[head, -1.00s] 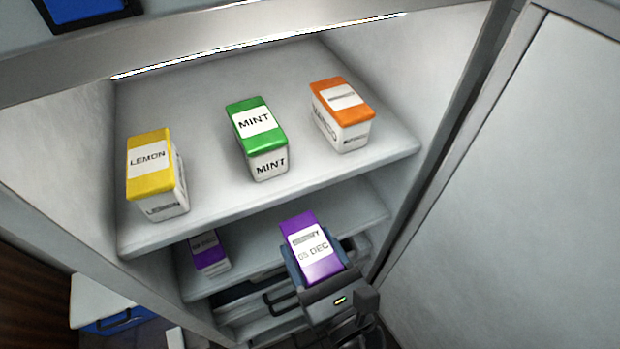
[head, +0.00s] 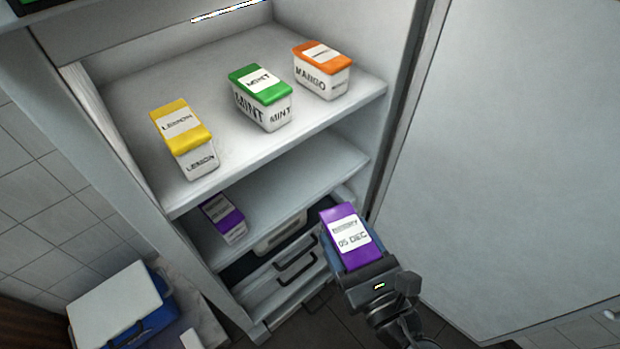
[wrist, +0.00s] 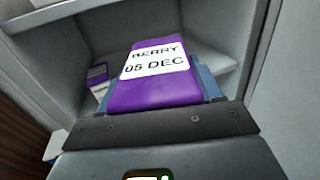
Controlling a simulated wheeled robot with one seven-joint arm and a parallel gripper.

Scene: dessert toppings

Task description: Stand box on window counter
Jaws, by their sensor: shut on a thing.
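A purple-lidded box (head: 346,237) with a white label reading "05 DEC" is held in my gripper (head: 350,254), in front of the open cabinet's lower shelf. In the wrist view the box (wrist: 150,85) shows its lid label "BERRY 05 DEC". My gripper is shut on this box, with blue finger pads along its sides. Another purple-lidded box (head: 223,218) stands on the lower shelf to the left. The window counter cannot be made out for certain in these views.
The upper shelf (head: 220,150) bears a yellow lemon box (head: 183,136), a green mint box (head: 261,97) and an orange mango box (head: 322,70). Drawers (head: 285,285) lie below. An open door (head: 500,150) stands at right. A blue cooler with white lid (head: 118,305) is at lower left.

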